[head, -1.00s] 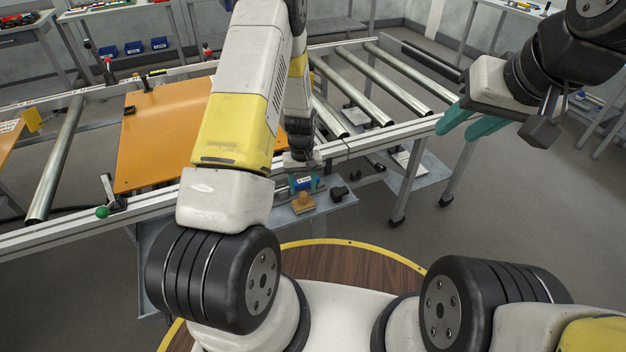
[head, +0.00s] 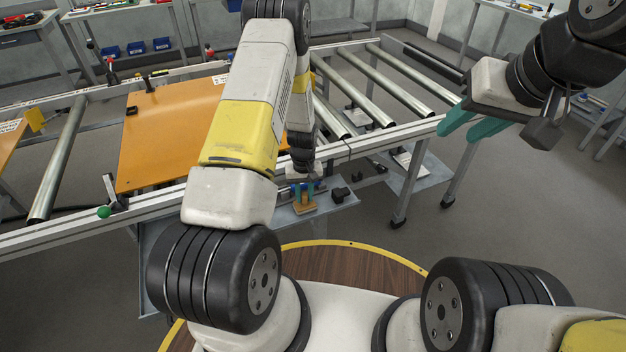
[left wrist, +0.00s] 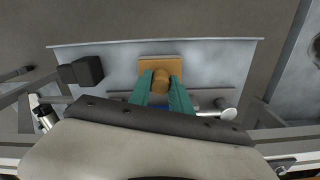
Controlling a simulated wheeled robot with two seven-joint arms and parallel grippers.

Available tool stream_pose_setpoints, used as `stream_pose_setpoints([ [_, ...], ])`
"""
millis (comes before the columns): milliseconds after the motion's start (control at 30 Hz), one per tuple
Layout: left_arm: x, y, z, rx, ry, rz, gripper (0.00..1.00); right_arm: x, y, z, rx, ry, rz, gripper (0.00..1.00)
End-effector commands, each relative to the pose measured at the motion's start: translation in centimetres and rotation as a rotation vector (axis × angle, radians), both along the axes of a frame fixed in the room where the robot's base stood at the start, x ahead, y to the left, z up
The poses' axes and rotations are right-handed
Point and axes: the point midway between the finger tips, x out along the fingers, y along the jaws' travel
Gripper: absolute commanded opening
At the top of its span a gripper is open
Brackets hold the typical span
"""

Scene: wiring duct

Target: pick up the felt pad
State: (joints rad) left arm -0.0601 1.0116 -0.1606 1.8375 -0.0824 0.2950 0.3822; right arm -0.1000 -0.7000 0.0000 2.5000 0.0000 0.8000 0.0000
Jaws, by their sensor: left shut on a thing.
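The felt pad, a tan block with a rounded knob grip (left wrist: 160,62), is over the grey shelf below the conveyor rail. It also shows in the head view (head: 304,209), just below my left gripper (head: 303,190). In the left wrist view, the green fingers of my left gripper (left wrist: 161,82) are shut on the knob, one on each side. I cannot tell whether the pad still touches the shelf. My right gripper (head: 459,130) is open and empty, off to the right above the floor.
The grey shelf (left wrist: 115,52) also carries a black block (left wrist: 80,71) beside the pad. A silver-ended tool (left wrist: 222,112) and a blue thing (left wrist: 165,106) lie near the fingers. The conveyor rail (head: 235,167) with an orange board (head: 165,135) runs close above.

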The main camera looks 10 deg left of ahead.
Motion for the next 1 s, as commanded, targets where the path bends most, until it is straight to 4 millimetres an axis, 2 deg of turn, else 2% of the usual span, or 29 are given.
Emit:
stream_pose_setpoints([
  [267,0.0,0.0,0.4,0.0,-0.001,0.0,0.0,0.0,0.0,0.0,0.0,0.0,0.0,0.36],
  [433,0.1,0.0,1.8,0.0,-0.003,0.0,0.0,0.0,0.0,0.0,0.0,0.0,0.0,0.36],
  [567,0.1,0.0,3.7,0.0,-0.004,0.0,0.0,0.0,0.0,0.0,0.0,0.0,0.0,0.36],
  [1000,-8.4,-6.7,4.6,0.0,0.002,-0.006,0.0,0.0,0.0,0.0,0.0,0.0,0.0,0.36],
])
